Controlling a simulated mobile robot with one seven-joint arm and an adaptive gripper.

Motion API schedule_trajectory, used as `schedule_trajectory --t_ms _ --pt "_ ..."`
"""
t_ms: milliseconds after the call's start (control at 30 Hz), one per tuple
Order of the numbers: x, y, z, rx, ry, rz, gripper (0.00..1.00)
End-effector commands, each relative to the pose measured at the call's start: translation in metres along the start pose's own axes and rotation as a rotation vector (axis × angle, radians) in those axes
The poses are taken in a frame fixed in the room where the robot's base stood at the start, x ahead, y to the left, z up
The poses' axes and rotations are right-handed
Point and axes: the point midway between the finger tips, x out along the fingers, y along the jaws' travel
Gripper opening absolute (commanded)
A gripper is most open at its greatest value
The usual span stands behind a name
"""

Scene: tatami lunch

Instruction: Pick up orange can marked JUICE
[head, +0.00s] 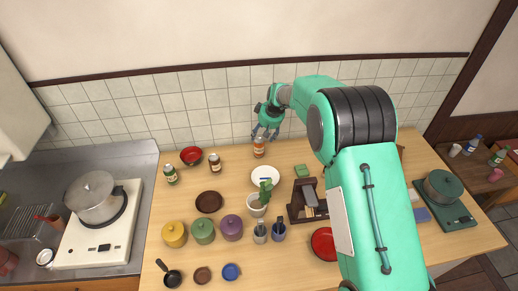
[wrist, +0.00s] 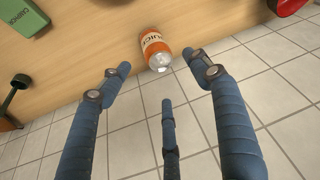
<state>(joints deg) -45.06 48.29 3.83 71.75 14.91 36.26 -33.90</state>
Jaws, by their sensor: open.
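The orange can marked JUICE (head: 259,150) stands on the wooden table near its back edge, by the tiled wall. My gripper (head: 266,132) is just above and behind the can in the head view. In the wrist view my gripper (wrist: 157,72) is open, with blue fingers spread to the left, the right and below. The can sits between the line of the two outer fingers, and nothing is held. I cannot tell whether any finger touches it.
A brown bottle (head: 215,163) and a red bowl (head: 191,155) stand to the left. A green box (wrist: 22,17) shows in the wrist view.

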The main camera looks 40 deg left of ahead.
Motion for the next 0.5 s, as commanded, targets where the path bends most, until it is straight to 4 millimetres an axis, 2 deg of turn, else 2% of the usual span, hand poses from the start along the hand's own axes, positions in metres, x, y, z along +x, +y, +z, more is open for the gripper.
schedule_trajectory --t_ms 100,300,500 --pt "0.018 0.000 0.001 0.000 -0.001 0.000 0.63" --pt "0.041 0.000 0.000 0.000 -0.001 0.000 0.63" --pt "0.050 0.000 0.000 0.000 0.000 0.000 0.63"
